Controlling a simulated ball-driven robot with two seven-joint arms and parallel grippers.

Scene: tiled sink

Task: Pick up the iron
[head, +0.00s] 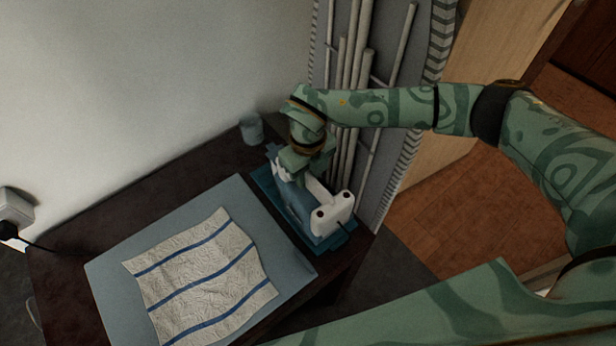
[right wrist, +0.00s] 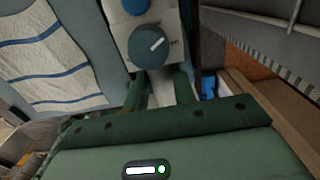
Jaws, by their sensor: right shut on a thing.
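The iron (head: 330,207) is white and blue-grey and stands at the right end of the dark table, on a blue base (head: 318,243). My right gripper (head: 296,176) reaches down onto the iron's upper part from behind and is shut on it. In the right wrist view, the two green fingers (right wrist: 162,92) close on the iron's pale body just below its round dial (right wrist: 148,46). The fingertips are partly hidden in the head view. I cannot tell whether the iron is clear of the base. My left gripper is not in view.
A striped white cloth (head: 203,282) lies on a grey-blue board (head: 118,277) left of the iron. A small grey cup (head: 251,130) stands behind, near the wall. Pale vertical pipes (head: 352,90) rise close behind the iron. A wall socket with a plug (head: 14,212) is at far left.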

